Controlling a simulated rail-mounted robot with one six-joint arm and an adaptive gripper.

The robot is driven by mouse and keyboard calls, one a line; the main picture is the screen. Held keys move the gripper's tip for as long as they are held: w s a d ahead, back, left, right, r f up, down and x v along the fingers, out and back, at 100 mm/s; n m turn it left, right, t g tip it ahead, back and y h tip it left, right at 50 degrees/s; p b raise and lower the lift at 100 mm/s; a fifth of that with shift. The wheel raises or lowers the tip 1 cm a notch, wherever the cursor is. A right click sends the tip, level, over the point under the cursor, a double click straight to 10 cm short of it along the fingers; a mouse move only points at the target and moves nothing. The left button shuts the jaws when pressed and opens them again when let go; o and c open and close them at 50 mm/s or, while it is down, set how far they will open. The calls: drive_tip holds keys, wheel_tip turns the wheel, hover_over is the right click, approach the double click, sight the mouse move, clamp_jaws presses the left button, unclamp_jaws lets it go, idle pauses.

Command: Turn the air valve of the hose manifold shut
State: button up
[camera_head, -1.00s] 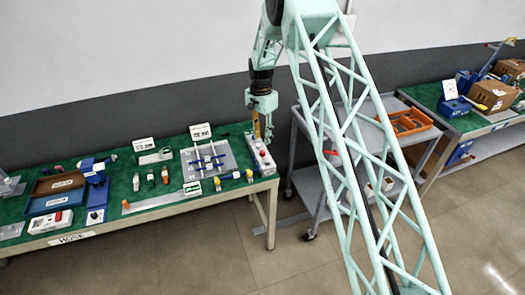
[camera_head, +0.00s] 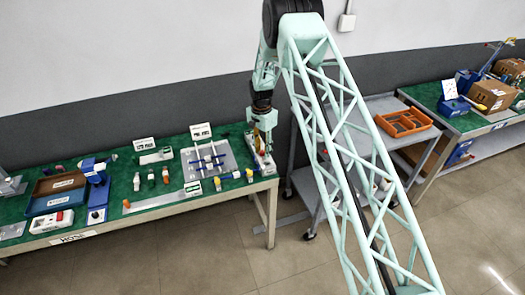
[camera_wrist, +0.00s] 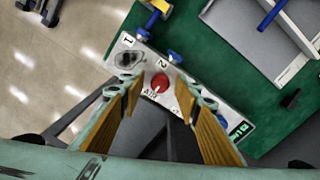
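The hose manifold (camera_wrist: 124,60) is a pale box at the right end of the green bench; it also shows in the head view (camera_head: 268,167). Its top carries the marks 1, 2 and AIR. The air valve is a red round knob (camera_wrist: 160,83) beside the AIR mark; its turned position is too small to read. My gripper (camera_wrist: 159,88) points down over the manifold, with its yellow-padded fingers apart on either side of the knob. I cannot tell whether they touch it. In the head view my gripper (camera_head: 265,147) hides part of the manifold.
Two blue fittings (camera_wrist: 175,57) stick out from the manifold's side. A yellow-and-blue part (camera_wrist: 155,10) lies near it. A grey plate with blue bars (camera_head: 208,160) stands to its left. A grey cart (camera_head: 350,115) stands right of the bench.

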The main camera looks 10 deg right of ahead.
drive_tip(key=c, duration=0.8)
drive_tip(key=shift+c, duration=0.2)
drive_tip(key=shift+n+b, duration=0.55)
drive_tip(key=shift+n, duration=0.05)
drive_tip(key=shift+f+n+b, duration=0.1)
drive_tip(key=shift+n+b, duration=0.65)
drive_tip(key=shift+n, duration=0.15)
drive_tip(key=n+b, duration=0.2)
drive_tip(key=n, duration=0.2)
drive_tip(key=shift+n+b, duration=0.3)
drive_tip(key=shift+b, duration=0.05)
drive_tip(key=n+b, duration=0.2)
drive_tip(key=n, duration=0.3)
drive_tip(key=n+b, duration=0.1)
drive_tip(key=n, duration=0.4)
drive_tip(key=shift+n, duration=0.3)
